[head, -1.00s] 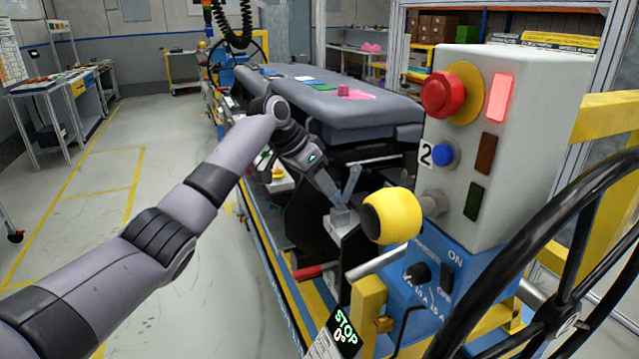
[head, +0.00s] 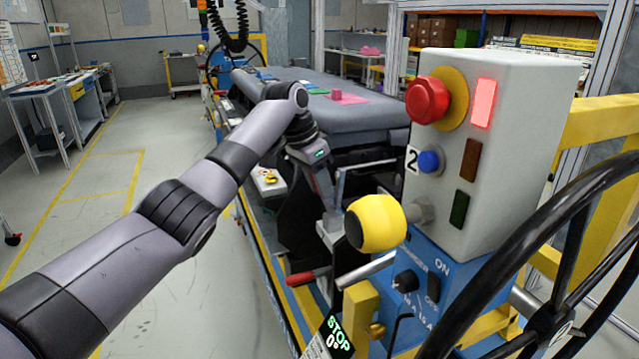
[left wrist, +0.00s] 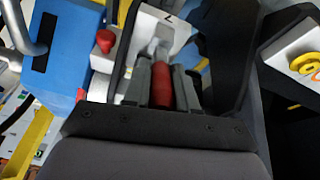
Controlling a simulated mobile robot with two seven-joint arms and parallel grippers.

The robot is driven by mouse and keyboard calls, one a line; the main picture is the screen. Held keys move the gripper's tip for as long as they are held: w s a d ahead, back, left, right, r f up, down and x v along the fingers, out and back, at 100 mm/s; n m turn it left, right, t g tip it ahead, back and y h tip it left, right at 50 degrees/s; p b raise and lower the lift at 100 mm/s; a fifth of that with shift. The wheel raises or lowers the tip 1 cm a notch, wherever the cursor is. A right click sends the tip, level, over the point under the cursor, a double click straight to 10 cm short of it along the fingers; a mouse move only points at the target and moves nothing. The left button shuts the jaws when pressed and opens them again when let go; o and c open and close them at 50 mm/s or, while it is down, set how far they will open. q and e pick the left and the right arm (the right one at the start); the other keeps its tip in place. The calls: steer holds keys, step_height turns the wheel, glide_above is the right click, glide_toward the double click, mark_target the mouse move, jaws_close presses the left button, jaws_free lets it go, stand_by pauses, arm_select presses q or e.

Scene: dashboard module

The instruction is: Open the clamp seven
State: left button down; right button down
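Clamp seven's red handle (left wrist: 162,88) is upright in the middle of the left wrist view. A white block (left wrist: 178,36) marked with what looks like a 7 shows just beyond it. My left gripper (left wrist: 160,70) has one finger close against each side of the handle and appears shut on it. In the head view my left gripper (head: 330,218) points down beside the dashboard module, left of the yellow knob (head: 376,222). The handle is hidden there by the gripper. A metal lever (head: 367,163) shows just behind the fingers. My right gripper is not in view.
A control box (head: 520,130) with a red button and a black handwheel (head: 575,250) stand close on the right. Another red handle (head: 308,277) sticks out below the gripper. The long grey dashboard (head: 370,108) extends behind. The floor at left (head: 110,215) is clear.

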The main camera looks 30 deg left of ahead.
arm_select(q)
steer(key=c, duration=0.9)
jaws_free()
steer(key=shift+w+d, duration=0.1)
steer(key=v, duration=0.7)
steer(key=shift+b, duration=0.45)
